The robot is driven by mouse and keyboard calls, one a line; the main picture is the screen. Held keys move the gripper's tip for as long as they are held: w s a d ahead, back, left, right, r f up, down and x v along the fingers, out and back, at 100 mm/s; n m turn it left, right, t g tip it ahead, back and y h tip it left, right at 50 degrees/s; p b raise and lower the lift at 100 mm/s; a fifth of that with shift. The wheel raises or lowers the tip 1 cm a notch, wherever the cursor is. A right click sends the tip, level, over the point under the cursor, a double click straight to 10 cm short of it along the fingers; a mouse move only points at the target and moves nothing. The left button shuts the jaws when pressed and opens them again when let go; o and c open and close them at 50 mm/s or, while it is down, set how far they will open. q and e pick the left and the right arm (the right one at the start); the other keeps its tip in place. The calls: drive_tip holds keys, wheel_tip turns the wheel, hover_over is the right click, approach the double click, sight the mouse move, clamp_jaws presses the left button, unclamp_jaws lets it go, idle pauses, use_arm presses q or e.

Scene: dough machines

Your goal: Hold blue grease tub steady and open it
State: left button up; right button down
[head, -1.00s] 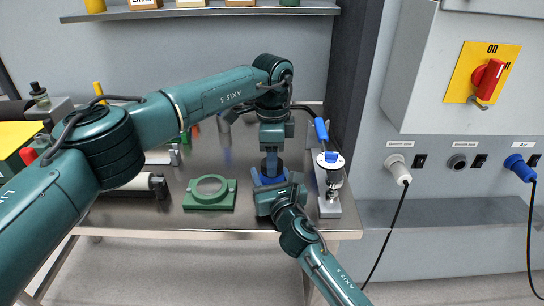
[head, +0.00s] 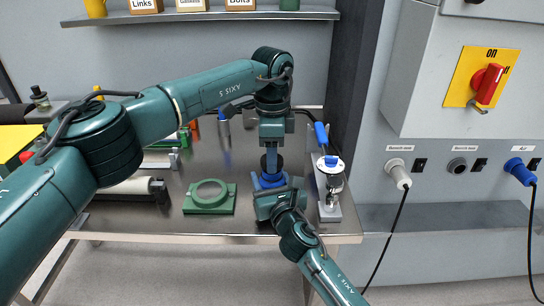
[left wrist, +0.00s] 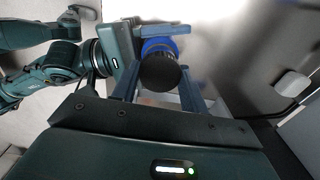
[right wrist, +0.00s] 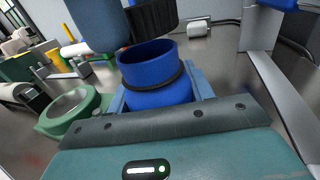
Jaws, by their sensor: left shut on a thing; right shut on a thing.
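The blue grease tub (right wrist: 155,75) stands in my right gripper (right wrist: 160,92), whose fingers are on either side of it. Its top is open and a dark band runs round it. The black ridged lid (right wrist: 152,18) is clear of the tub, just above its rim, held by my left gripper (left wrist: 160,85). In the left wrist view the lid (left wrist: 160,74) sits between the fingers, with the blue tub (left wrist: 158,45) behind it. In the head view the left gripper (head: 271,163) is directly above the right gripper (head: 268,185), and the arms mostly hide the tub.
A green ring-shaped fixture (head: 209,207) lies left of the tub on the steel table (head: 150,218). A roller (head: 148,188) is further left. The wall panel (head: 450,150) is to the right.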

idle(0.3)
use_arm(q)
drive_tip(key=shift+r, duration=2.05)
use_arm(e)
drive_tip(key=c, duration=0.5)
unclamp_jaws()
